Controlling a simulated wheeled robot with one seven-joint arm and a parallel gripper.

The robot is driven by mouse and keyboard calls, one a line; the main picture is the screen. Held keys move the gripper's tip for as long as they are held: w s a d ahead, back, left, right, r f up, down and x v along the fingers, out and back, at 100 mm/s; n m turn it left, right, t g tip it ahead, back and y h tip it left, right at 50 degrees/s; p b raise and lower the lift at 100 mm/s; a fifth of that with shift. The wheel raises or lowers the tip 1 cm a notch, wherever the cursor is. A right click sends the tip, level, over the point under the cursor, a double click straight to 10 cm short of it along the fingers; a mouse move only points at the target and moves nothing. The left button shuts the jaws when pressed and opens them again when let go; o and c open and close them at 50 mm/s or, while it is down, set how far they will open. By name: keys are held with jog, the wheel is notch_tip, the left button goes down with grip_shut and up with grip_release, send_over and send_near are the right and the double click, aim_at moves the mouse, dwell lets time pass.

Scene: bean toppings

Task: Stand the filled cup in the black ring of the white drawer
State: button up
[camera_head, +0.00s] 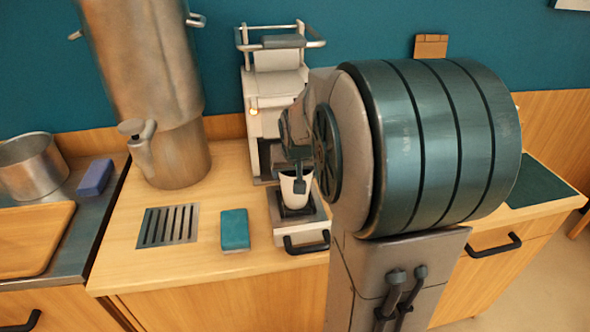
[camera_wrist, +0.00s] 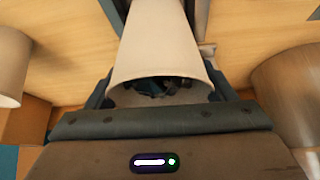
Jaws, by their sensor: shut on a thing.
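The white cup (camera_head: 290,191) is upright or nearly so, held over the pulled-out white drawer (camera_head: 302,237) of the white machine. The black ring (camera_head: 309,213) shows as a dark patch around the cup's foot. I cannot tell whether the foot is seated in the ring or just above it. My gripper (camera_head: 298,178) is shut on the cup. In the wrist view the cup (camera_wrist: 165,45) lies between the fingers, its open rim toward the camera, with dark bits inside. Its foot is out of sight there.
The white machine (camera_head: 276,85) stands behind the drawer. The drawer's black handle (camera_head: 306,244) faces front. A teal sponge (camera_head: 234,230) and a drain grate (camera_head: 168,226) lie to the left. A large metal urn (camera_head: 180,150) stands behind them. My arm hides the counter at right.

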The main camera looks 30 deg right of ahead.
jog(key=shift+f+b, duration=0.4)
jog(key=shift+b, duration=0.05)
dwell(0.4)
jog(key=o, duration=1.3)
jog(key=shift+c, duration=0.2)
jog(key=v, duration=1.4)
jog(key=s+a+f+n+g+y+p, duration=0.2)
jog(key=s+a+f, duration=0.5)
jog(key=s+a, duration=0.4)
jog(key=s+n+p, duration=0.1)
jog(key=s+p, duration=0.1)
jog(key=shift+a+f+n+g+p, duration=0.2)
jog(key=shift+a+n+g+p, duration=0.1)
jog(key=shift+n+g, duration=0.1)
